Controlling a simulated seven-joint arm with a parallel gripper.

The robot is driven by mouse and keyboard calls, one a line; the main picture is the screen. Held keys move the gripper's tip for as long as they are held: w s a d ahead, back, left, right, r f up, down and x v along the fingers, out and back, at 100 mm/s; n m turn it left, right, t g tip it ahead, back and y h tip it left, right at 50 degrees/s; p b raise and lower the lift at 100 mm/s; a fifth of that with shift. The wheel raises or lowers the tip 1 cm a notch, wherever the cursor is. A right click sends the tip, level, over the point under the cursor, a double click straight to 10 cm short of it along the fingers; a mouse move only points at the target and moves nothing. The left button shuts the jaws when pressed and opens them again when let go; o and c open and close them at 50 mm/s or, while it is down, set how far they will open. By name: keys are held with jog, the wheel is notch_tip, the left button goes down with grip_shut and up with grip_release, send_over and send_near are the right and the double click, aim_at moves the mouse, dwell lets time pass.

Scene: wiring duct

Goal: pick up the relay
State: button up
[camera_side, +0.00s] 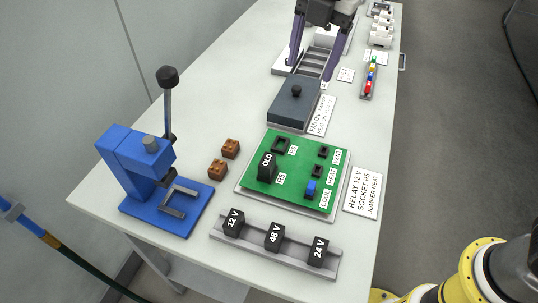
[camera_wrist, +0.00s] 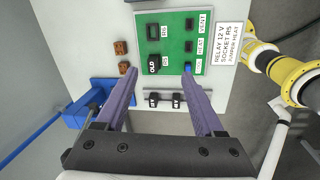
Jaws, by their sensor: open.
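Three black relays stand in a row on a grey rail (camera_side: 290,262) at the near end of the table: 12 V (camera_side: 234,223), 48 V (camera_side: 274,237) and 24 V (camera_side: 318,251). Another black relay marked OLD (camera_side: 266,166) sits at R5 on the green board (camera_side: 254,191); it also shows in the wrist view (camera_wrist: 153,64). My gripper (camera_side: 308,73) is open and empty at the far part of the table, well away from the relays. In the wrist view my gripper (camera_wrist: 160,74) has its fingers spread, with dark relays on the rail between them, their labels unreadable.
A card (camera_side: 362,193) reads relay 12 V, socket R5, jumper heat. A blue lever press (camera_side: 150,170) stands left of the board, with two brown blocks (camera_side: 218,169) between. A dark grey lidded box (camera_side: 294,104) stands behind the board. A blue jumper (camera_side: 309,189) is on the board.

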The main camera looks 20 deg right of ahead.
jog(key=a+f+n, duration=0.1)
jog(key=a+f, duration=0.5)
jog(key=g, duration=0.1)
send_over(267, 160)
jog(key=shift+n+h, duration=0.4)
jog(key=f, duration=1.1)
jog(key=shift+s+f, duration=0.15)
jog(key=shift+s, duration=0.05)
jog(key=shift+w+f, duration=0.15)
jog(key=shift+f, duration=1.25)
jog(key=shift+w+f, duration=0.1)
jog(key=shift+f, duration=1.3)
grip_shut()
